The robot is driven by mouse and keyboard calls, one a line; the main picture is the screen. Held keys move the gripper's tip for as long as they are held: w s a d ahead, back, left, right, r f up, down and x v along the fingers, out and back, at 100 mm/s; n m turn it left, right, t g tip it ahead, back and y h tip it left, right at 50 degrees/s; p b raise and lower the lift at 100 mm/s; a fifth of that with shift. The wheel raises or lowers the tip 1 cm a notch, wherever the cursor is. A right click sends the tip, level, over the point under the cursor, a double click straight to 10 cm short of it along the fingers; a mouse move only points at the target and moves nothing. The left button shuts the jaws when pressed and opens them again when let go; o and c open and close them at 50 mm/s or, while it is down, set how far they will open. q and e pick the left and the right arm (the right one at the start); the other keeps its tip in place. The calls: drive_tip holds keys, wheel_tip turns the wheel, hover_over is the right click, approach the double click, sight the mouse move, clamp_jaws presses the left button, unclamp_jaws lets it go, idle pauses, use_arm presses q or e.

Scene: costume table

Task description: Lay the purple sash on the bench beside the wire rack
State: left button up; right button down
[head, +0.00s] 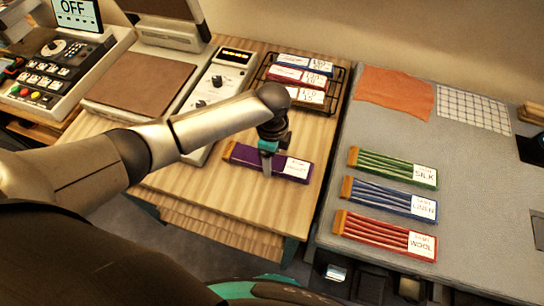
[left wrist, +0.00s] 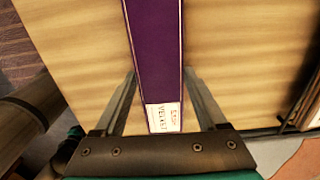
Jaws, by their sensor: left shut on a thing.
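The purple sash (head: 264,160) is a flat strip with an orange-brown left end and a white label at its right end. It lies level over the light wooden bench (head: 215,200), in front of the wire rack (head: 338,92) and apart from it. I cannot tell whether it touches the wood. My left gripper (head: 267,163) points down and is shut on the sash near its middle. In the left wrist view the sash (left wrist: 154,50) runs between the two fingers (left wrist: 160,90), its label reading velvet. My right gripper is not in view.
The rack holds several labelled sashes, blue and red among them. A grey table (head: 385,135) at the right bears green (head: 395,168), blue (head: 390,197) and red (head: 385,234) sashes and an orange cloth (head: 395,92). A device with knobs (head: 215,85) stands left of the rack. Bare wood lies in front of the sash.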

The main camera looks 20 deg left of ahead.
use_arm(q)
drive_tip(key=shift+f, duration=0.1)
drive_tip(key=o, duration=1.3)
wheel_tip(320, 180, up, 12)
drive_tip(key=shift+r+p, duration=0.15)
drive_tip(key=shift+p, duration=0.9)
drive_tip(key=shift+s, duration=0.1)
